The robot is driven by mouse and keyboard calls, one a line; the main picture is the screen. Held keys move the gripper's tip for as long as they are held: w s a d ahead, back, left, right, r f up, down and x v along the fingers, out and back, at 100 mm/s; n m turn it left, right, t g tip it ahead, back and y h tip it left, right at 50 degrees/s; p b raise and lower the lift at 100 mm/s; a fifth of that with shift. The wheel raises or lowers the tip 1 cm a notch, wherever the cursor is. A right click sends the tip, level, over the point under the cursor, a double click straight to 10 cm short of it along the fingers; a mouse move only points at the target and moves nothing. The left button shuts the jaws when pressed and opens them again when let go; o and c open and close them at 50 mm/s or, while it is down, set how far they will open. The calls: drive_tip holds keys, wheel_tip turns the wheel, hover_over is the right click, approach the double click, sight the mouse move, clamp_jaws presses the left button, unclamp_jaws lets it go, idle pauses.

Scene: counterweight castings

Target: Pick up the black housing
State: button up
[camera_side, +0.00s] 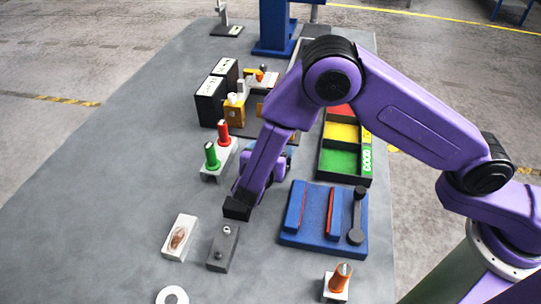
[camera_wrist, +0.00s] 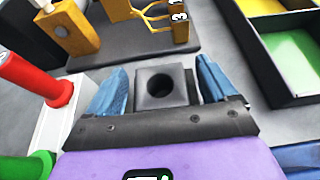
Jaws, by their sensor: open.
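The black housing (camera_wrist: 174,80) is a dark block with a round hole in its near face, in the middle of the wrist view. My gripper (camera_wrist: 162,70) is open, with one blue finger on each side of the housing. There are gaps between the fingers and the block, and nothing is gripped. In the side view my purple arm hides the housing; I cannot make it out there. A bit of blue finger (camera_side: 290,150) shows beside the arm, above the grey table.
Red (camera_side: 223,132) and green (camera_side: 211,155) handled pieces stand close on the left. A sorting tray (camera_side: 346,178) with coloured compartments lies on the right. A dark plate with a yellow fixture (camera_side: 234,112) is behind. A blue board (camera_side: 318,240) is in front, right.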

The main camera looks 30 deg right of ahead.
drive_tip(key=shift+w+d, duration=0.1)
drive_tip(key=c, duration=1.5)
drive_tip(key=shift+o, duration=0.2)
drive_tip(key=shift+r, duration=0.6)
drive_tip(key=r, duration=0.2)
drive_tip(key=shift+s+r, duration=0.2)
drive_tip(key=shift+r, duration=0.1)
drive_tip(key=s+d+r, duration=0.6)
drive_tip(key=s+r, duration=0.3)
drive_tip(key=s, duration=0.3)
drive_tip(key=w+d+r+n+t+y, duration=0.1)
drive_tip(key=w+d+n+y, duration=0.1)
drive_tip(key=w+d, duration=0.3)
drive_tip(key=w+d+r+n+t+y, duration=0.2)
drive_tip(key=w+d+n+y, duration=0.1)
drive_tip(key=d, duration=0.9)
drive_tip(key=shift+w+r+n+y, duration=0.25)
drive_tip(key=shift+w+n+y, duration=0.05)
drive_tip(key=shift+w, duration=0.55)
